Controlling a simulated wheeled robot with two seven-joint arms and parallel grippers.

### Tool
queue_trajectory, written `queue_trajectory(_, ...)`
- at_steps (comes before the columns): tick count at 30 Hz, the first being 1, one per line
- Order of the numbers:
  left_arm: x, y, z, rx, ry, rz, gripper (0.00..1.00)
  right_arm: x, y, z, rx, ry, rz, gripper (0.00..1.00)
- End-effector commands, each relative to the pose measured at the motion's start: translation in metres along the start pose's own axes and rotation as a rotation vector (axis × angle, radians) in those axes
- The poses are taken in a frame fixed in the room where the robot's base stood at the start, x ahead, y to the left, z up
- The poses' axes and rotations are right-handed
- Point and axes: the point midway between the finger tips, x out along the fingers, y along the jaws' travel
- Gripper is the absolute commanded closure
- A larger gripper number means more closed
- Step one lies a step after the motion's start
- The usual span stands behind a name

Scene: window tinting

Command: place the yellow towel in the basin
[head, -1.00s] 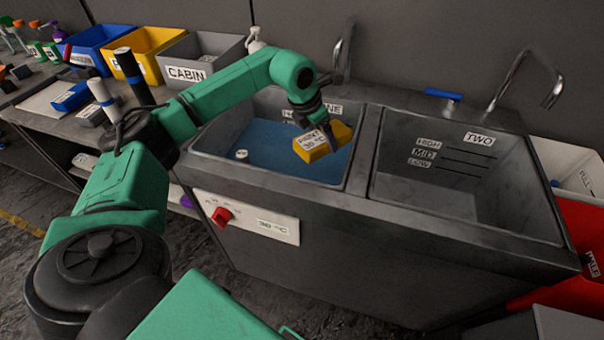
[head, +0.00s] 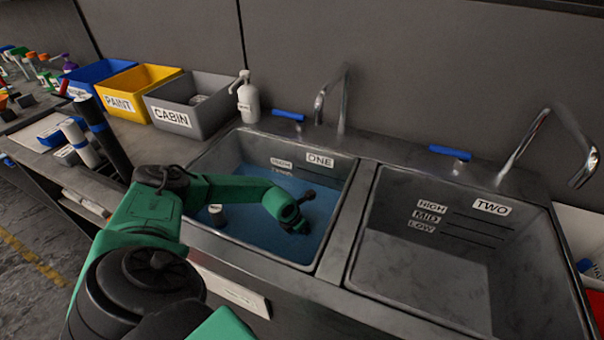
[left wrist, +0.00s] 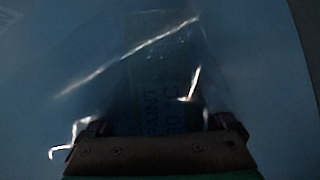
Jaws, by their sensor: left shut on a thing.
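My left gripper (left wrist: 155,124) reaches down into basin ONE (head: 337,178), and its fingers are below the surface of the blue water (head: 254,230). It is shut on the towel (left wrist: 163,88), which looks dark through the water in the left wrist view. The towel's label reads PAINT and what looks like 30 °C. In the head view my wrist hides the towel and the fingertips. I cannot tell whether the towel touches the basin floor. My right gripper is not in view.
A small white cylinder (head: 217,215) is at the left in basin ONE. Empty basin TWO (head: 400,250) is to the right. Taps (head: 341,110) stand behind. A soap bottle (head: 248,100) and the CABIN (head: 172,117) and PAINT (head: 118,103) bins are at the back left.

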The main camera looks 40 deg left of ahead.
Motion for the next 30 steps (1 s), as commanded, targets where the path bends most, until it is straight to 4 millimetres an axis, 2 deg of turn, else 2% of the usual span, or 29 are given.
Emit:
queue_trajectory(4,0.025,0.0,-0.01,-0.001,0.0,0.0,0.75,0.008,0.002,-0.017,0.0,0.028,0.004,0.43)
queue_trajectory(8,0.048,0.0,-0.019,-0.001,0.0,0.0,0.75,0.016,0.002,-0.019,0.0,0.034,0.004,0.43)
queue_trajectory(17,0.05,0.0,-0.02,0.0,-0.001,0.0,0.75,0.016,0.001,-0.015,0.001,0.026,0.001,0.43)
queue_trajectory(18,0.05,0.0,-0.021,0.0,0.0,0.0,0.03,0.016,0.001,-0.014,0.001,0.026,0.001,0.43)
queue_trajectory(19,0.05,0.0,-0.02,0.0,0.0,0.0,0.0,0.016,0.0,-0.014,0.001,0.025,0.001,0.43)
queue_trajectory(26,0.049,0.0,-0.02,0.0,-0.001,0.0,0.0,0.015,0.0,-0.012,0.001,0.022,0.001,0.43)
queue_trajectory(30,0.037,0.001,-0.018,0.001,-0.001,0.001,0.0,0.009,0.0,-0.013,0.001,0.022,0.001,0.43)
